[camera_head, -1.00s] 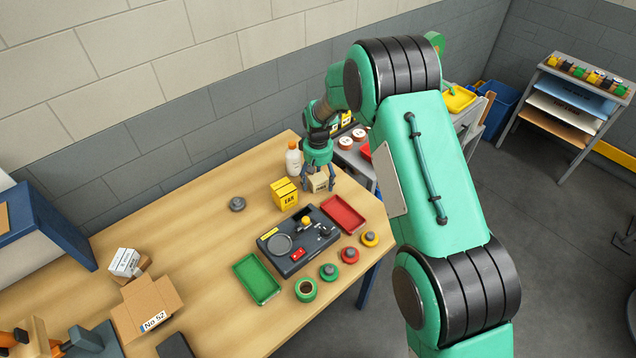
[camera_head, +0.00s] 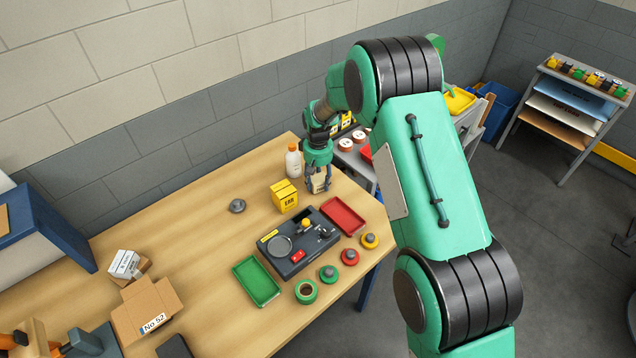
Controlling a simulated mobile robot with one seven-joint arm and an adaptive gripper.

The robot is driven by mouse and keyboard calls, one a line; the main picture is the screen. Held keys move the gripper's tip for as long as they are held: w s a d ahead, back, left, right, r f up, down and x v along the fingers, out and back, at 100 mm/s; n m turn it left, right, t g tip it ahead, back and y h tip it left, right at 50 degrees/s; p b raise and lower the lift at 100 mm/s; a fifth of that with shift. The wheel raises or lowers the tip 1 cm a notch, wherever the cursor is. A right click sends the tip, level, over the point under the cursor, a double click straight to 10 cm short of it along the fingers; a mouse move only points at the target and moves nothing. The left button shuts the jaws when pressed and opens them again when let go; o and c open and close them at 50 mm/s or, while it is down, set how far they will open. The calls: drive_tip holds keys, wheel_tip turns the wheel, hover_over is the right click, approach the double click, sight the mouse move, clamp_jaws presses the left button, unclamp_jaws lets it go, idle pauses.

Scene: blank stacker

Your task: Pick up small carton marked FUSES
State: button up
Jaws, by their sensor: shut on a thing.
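A small tan carton (camera_head: 319,184) is at the far right end of the wooden bench, between the fingers of my gripper (camera_head: 319,186). My gripper comes down on it from above and is shut on it. Much of the carton is hidden behind the fingers, and its marking is too small to read here. I cannot tell whether it still touches the bench top.
A yellow EAR box (camera_head: 284,197) and a white bottle (camera_head: 293,161) stand just left of my gripper. In front are a red tray (camera_head: 344,216), a dark scale-like device (camera_head: 290,262) and a green tray (camera_head: 257,281). An open carton (camera_head: 146,309) stands at the left.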

sight(318, 178)
wheel_tip(318, 178, up, 10)
drive_tip(key=shift+f+p, duration=0.25)
drive_tip(key=shift+p, duration=0.1)
